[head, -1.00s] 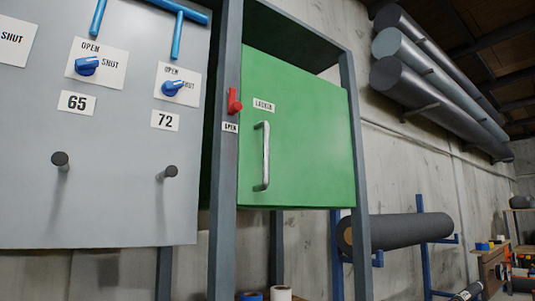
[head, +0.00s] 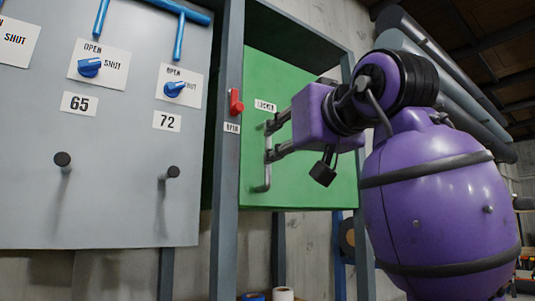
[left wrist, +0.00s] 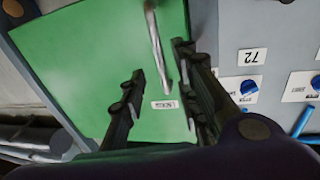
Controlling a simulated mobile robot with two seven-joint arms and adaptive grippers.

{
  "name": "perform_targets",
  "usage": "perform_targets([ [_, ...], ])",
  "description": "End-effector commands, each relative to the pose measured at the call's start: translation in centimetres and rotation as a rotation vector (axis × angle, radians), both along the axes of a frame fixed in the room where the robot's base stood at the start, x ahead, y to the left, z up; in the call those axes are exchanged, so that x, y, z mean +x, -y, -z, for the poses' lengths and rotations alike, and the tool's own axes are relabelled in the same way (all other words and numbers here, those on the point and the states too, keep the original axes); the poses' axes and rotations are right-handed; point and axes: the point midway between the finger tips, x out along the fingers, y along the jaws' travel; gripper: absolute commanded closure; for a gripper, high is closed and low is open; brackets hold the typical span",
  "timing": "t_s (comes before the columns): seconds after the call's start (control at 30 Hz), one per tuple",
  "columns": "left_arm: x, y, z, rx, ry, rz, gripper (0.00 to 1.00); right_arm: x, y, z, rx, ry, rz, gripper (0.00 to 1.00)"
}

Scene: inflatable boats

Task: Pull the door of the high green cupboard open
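The high green cupboard's door (head: 315,185) is shut in its grey frame. Its metal bar handle (head: 265,175) is upright near the door's left edge. My left gripper (head: 271,139) is in front of the handle, its fingers open. In the left wrist view the door (left wrist: 80,55) fills the left, and the handle (left wrist: 155,40) runs between the two spread fingers (left wrist: 165,100). I cannot tell whether either finger touches it. A red latch (head: 236,102) sits on the frame post left of the door. My right gripper is not in view.
A grey panel (head: 110,210) with blue knobs and two dark pegs stands left of the cupboard. Grey rolls (head: 395,25) hang on the wall at upper right. My purple arm covers much of the right side.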

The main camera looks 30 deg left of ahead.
Motion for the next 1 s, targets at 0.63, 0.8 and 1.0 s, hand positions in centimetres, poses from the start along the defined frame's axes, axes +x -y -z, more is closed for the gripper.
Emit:
perform_targets([
  [0.63, 4.0, -6.3, 0.1, -0.005, -0.007, -0.005, 0.71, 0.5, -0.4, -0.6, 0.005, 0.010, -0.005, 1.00],
  [0.8, 4.1, -6.4, 0.2, -0.004, -0.008, -0.004, 0.71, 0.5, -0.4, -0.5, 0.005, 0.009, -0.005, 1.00],
  [1.0, 4.1, -6.4, 0.2, -0.004, -0.008, -0.004, 0.88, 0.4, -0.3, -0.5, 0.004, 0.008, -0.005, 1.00],
])
